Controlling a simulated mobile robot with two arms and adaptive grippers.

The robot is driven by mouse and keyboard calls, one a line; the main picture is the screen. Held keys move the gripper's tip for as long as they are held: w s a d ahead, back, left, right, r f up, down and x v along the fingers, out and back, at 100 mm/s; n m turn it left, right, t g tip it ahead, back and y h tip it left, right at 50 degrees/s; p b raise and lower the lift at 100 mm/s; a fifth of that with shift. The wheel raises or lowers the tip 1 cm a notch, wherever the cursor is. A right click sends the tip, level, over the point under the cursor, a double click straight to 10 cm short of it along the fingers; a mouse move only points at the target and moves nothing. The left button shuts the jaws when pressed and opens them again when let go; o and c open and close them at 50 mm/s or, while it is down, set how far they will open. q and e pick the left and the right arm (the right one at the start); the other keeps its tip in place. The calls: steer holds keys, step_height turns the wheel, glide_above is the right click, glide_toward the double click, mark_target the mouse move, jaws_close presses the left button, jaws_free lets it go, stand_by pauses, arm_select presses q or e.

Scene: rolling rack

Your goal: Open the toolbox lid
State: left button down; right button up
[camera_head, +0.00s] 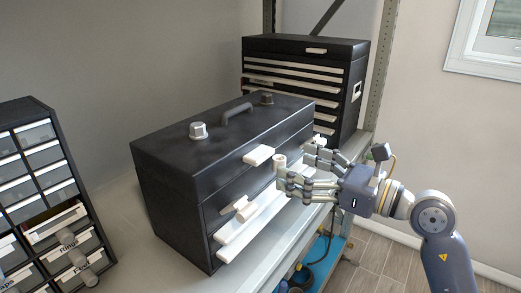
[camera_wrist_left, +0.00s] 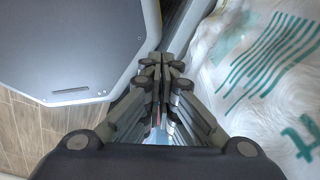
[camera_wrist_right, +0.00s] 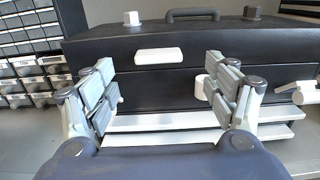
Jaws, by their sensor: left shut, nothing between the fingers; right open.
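The black toolbox (camera_head: 225,145) stands on the grey shelf with its lid (camera_head: 180,145) shut. The lid has a dark carrying handle (camera_head: 237,112), and a white tab (camera_head: 258,155) sits on its front; the tab also shows in the right wrist view (camera_wrist_right: 158,55). White fittings and drawer pulls (camera_head: 240,235) lie below. My right gripper (camera_head: 297,169) is open before the toolbox front. In the right wrist view its fingers stand apart, below the tab, with one partly covering a white fitting (camera_wrist_right: 201,88). My left gripper (camera_wrist_left: 160,66) is shut and empty, away from the toolbox.
A drawer cabinet (camera_head: 30,160) stands left and another black tool chest (camera_head: 305,46) behind. A rack post (camera_head: 382,65) rises at right. Near my left gripper are a dark panel (camera_wrist_left: 75,40) and wrapped white material (camera_wrist_left: 265,75).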

mark_target(267, 156)
steer(key=p+x, duration=0.2)
steer(key=x, duration=0.5)
steer(key=shift+w+a+r, duration=0.1)
steer(key=shift+a+r, duration=0.1)
steer(key=shift+a, duration=0.2)
steer(key=shift+w+a+f+p, duration=0.15)
steer(key=shift+w+a+p, duration=0.2)
steer(key=shift+a+p, duration=0.1)
